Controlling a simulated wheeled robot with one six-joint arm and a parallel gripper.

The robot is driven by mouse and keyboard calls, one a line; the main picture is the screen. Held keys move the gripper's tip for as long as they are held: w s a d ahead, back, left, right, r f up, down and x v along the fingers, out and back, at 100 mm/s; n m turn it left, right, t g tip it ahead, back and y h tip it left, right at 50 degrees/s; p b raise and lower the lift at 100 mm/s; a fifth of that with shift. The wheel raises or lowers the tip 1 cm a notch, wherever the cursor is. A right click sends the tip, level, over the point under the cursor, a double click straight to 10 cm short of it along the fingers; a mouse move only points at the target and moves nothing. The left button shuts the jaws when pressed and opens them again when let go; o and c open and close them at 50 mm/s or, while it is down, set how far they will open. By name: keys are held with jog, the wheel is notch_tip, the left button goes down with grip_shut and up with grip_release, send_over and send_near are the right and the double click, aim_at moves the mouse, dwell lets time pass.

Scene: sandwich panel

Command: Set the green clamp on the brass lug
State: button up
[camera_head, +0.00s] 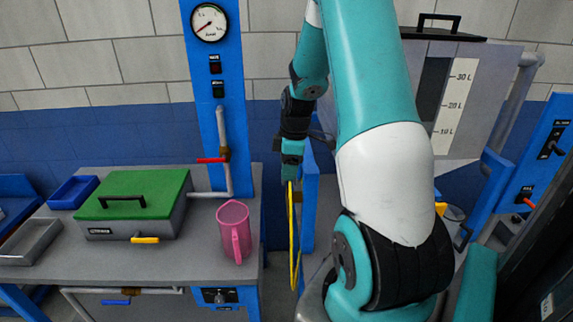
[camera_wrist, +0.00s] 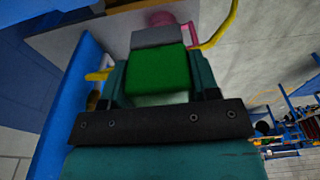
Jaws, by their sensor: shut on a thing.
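My gripper (camera_head: 291,174) points down beside a narrow blue post (camera_head: 310,212) in the head view. In the wrist view its jaws are shut on the green clamp (camera_wrist: 158,70), a green block with a grey end (camera_wrist: 157,38). A yellow cable (camera_wrist: 222,30) shows beside the clamp in the wrist view, and a yellow loop (camera_head: 292,240) hangs below my gripper in the head view. A small brass-coloured piece (camera_head: 298,197), perhaps the brass lug, is on the post just below the gripper. Whether clamp and lug touch cannot be told.
A grey bench on the left bears a green-lidded box (camera_head: 135,195), a pink jug (camera_head: 234,230), a blue tray (camera_head: 73,192) and a metal tray (camera_head: 30,240). A blue gauge column (camera_head: 216,110) with a red-handled valve stands behind. A scaled tank (camera_head: 460,95) stands right.

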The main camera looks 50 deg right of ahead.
aim_at(288, 206)
jog(key=shift+f+b, duration=3.55)
jog(key=shift+f, duration=1.5)
jog(key=shift+f+b, duration=0.45)
jog(key=shift+f, duration=0.15)
jog(key=o, duration=1.1)
jog(key=r, duration=0.5)
jog(key=s+d+r+b, duration=0.1)
jog(key=r, duration=0.5)
jog(key=r+b, duration=0.1)
jog(key=r, duration=0.5)
jog(key=shift+s+d+r, duration=0.15)
jog(key=shift+s+r, duration=0.05)
jog(key=shift+s, duration=0.1)
